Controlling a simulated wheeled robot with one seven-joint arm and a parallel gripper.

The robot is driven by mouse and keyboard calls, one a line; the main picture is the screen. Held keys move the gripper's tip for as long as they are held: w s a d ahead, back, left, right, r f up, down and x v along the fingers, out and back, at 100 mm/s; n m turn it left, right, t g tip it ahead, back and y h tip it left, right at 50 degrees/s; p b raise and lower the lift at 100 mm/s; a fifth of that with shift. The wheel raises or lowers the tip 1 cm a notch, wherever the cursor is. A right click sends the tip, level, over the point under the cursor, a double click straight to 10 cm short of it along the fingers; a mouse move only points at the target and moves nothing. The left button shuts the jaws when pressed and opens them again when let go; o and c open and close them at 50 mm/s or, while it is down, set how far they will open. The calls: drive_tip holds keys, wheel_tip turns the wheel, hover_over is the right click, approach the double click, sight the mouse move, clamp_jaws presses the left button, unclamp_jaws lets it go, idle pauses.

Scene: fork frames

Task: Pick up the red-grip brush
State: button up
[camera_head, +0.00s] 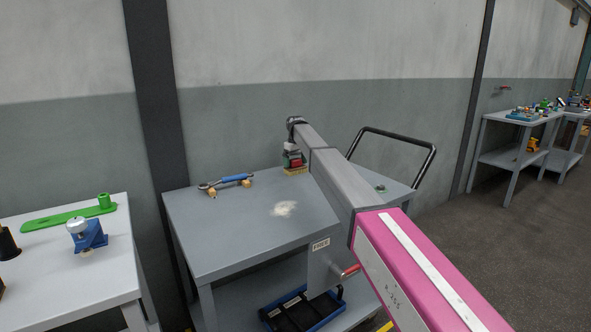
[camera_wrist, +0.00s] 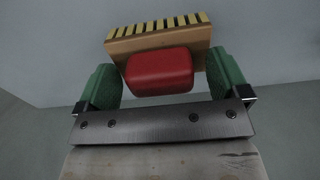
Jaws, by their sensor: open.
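The red-grip brush shows in the wrist view as a red grip (camera_wrist: 158,72) on a tan block with a row of yellow bristles along its far edge. My gripper (camera_wrist: 163,80) is open, with one green finger on each side of the red grip. A small gap seems to remain beside the grip, and I cannot tell whether either finger touches it. In the head view the brush (camera_head: 296,170) rests on the grey cart top near its back edge, its bristles showing below my gripper (camera_head: 293,158). My arm hides part of the cart.
A blue-handled tool (camera_head: 237,178) lies on small wooden blocks on the cart (camera_head: 240,235), left of the brush. A pale patch (camera_head: 285,208) marks the cart top. A left table (camera_head: 110,262) holds a green part (camera_head: 68,216) and a blue fixture (camera_head: 88,238). A black push handle (camera_head: 405,140) rises at right.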

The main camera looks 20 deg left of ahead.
sight(295, 159)
drive_tip(key=c, duration=1)
drive_tip(key=shift+c, duration=0.2)
drive_tip(key=shift+r, duration=0.1)
drive_tip(key=shift+r, duration=0.55)
wheel_tip(295, 159, up, 3)
drive_tip(key=shift+f, duration=0.1)
drive_tip(key=s+a+r, duration=0.7)
drive_tip(key=a, duration=0.2)
drive_tip(key=shift+s, duration=0.25)
drive_tip(key=o, duration=0.4)
drive_tip(key=shift+c, duration=0.2)
drive_tip(key=c, duration=0.5)
